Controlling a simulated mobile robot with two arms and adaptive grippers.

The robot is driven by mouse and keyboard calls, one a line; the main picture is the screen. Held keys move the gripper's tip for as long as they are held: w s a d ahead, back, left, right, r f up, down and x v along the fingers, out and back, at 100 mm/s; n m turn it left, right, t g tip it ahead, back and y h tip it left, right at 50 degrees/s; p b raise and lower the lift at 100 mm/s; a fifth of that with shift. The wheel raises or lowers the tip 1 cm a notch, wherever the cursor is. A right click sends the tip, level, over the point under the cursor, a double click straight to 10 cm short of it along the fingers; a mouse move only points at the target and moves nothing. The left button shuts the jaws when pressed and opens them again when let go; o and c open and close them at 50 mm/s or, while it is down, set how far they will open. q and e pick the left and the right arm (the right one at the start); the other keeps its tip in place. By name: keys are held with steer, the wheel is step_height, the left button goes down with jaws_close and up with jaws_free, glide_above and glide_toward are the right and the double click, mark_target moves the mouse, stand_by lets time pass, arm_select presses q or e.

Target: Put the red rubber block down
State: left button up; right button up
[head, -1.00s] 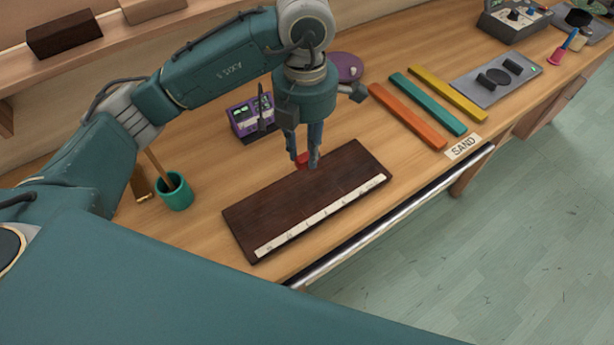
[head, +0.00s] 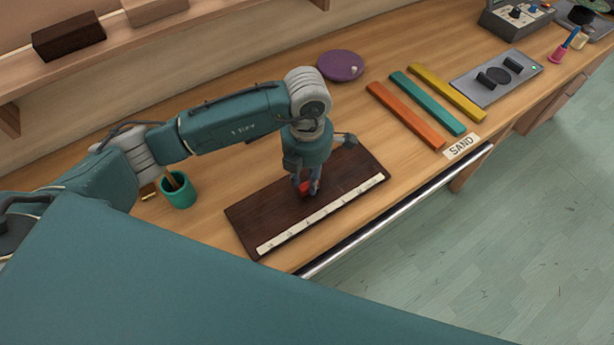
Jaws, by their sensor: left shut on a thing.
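The red rubber block (head: 305,188) is small and shows between the fingertips of my left gripper (head: 306,187). The gripper is shut on it, pointing down. Block and fingertips are over the middle of the dark brown board (head: 262,217), which has a pale marked strip along its front edge. I cannot tell whether the block touches the board. The fingers hide part of the block. My right gripper is not in view.
A teal cup (head: 178,190) with a stick stands left of the board. Orange (head: 405,115), teal (head: 428,103) and yellow (head: 447,93) bars lie to the right, near a "SAND" label (head: 461,146). A purple disc (head: 340,66) lies behind. A metal rail (head: 395,212) runs along the table's front.

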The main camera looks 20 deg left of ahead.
mark_target(307, 182)
arm_select(q)
steer(key=shift+f, duration=0.15)
steer(key=o, duration=1)
steer(key=shift+c, duration=0.2)
steer(key=shift+r, duration=0.25)
steer(key=shift+w+r, duration=0.1)
steer(key=shift+r, duration=0.15)
step_height(307, 182, up, 11)
steer(key=b, duration=0.3)
steer(key=shift+r+b, duration=0.15)
steer(key=shift+b, duration=0.2)
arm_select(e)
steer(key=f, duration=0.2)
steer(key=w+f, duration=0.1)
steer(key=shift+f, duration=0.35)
